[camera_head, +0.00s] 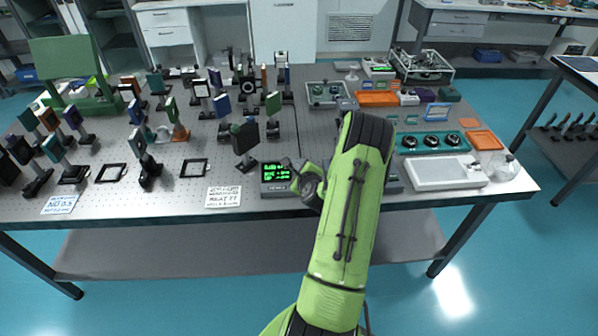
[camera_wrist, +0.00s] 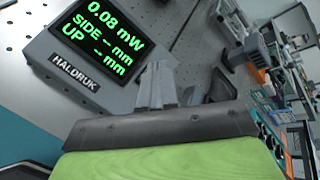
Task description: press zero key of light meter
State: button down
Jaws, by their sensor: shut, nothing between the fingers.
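The light meter (camera_head: 275,174) is a grey box with a dark screen and green digits, near the front edge of the optical table (camera_head: 140,207). In the wrist view the meter (camera_wrist: 118,98) fills the upper left; its screen reads 0.08 mW, with dashes for SIDE and UP, and HALDRUK is on its label. My gripper (camera_wrist: 158,72) is shut and empty, its fingertips at the right part of the meter's front. I cannot tell whether they touch it. The zero key is not visible; my fingers may cover it. In the head view my green arm hides the gripper's tips.
Many mounted optics stand on the table's left half. A paper note (camera_head: 223,197) lies left of the meter. A white tray (camera_head: 446,172) and a teal tray with round knobs (camera_head: 431,142) lie right of my arm. The perforated surface left of the meter has some free room.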

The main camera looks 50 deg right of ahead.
jog(key=shift+f, duration=0.4)
dwell(0.5)
jog(key=shift+s+a+r+p, duration=0.15)
jog(key=shift+r+p, duration=0.2)
jog(key=shift+r, duration=0.45)
jog(key=shift+r, duration=0.1)
jog(key=r+p, duration=0.2)
jog(key=r, duration=0.1)
jog(key=s+a+r+p, duration=0.1)
jog(key=shift+a+r, duration=0.1)
jog(key=shift+r, duration=0.2)
dwell(0.4)
